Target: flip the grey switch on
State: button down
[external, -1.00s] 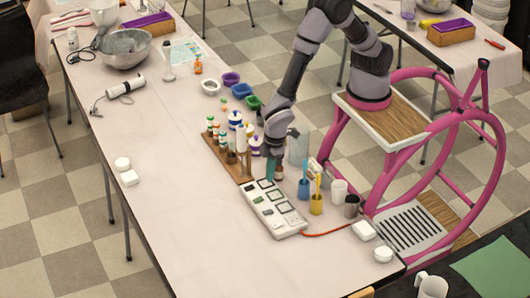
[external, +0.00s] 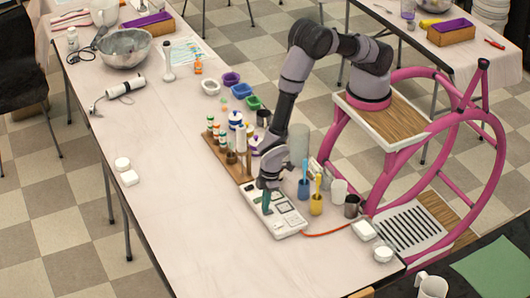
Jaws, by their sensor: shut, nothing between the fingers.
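A white switch panel (external: 291,231) lies on the table, with a row of square dark-framed switches (external: 284,207) along it. Some switches look greenish or grey, but they are too small for me to tell which is the grey one or whether it is on. My gripper (external: 267,210) points down over the left long side of the panel, with its teal fingers shut and empty. The fingertips are at or just above the panel; I cannot tell whether they touch it. My gripper and wrist hide the far part of the panel.
A wooden rack (external: 222,158) of bottles stands behind the panel. A blue cup (external: 304,190), a yellow cup (external: 316,205) and a white cup (external: 339,191) stand to its right. A red cord (external: 328,233) runs from the panel. The table left of the panel is clear.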

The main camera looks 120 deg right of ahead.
jog(key=shift+f, duration=0.4)
jog(key=shift+w+f, duration=0.1)
jog(key=shift+f, duration=0.05)
dwell(0.4)
jog(key=shift+s+r, duration=0.2)
jog(key=shift+s, duration=0.6)
notch_tip(320, 180, up, 14)
jog(key=w, duration=0.1)
jog(key=shift+w, duration=0.4)
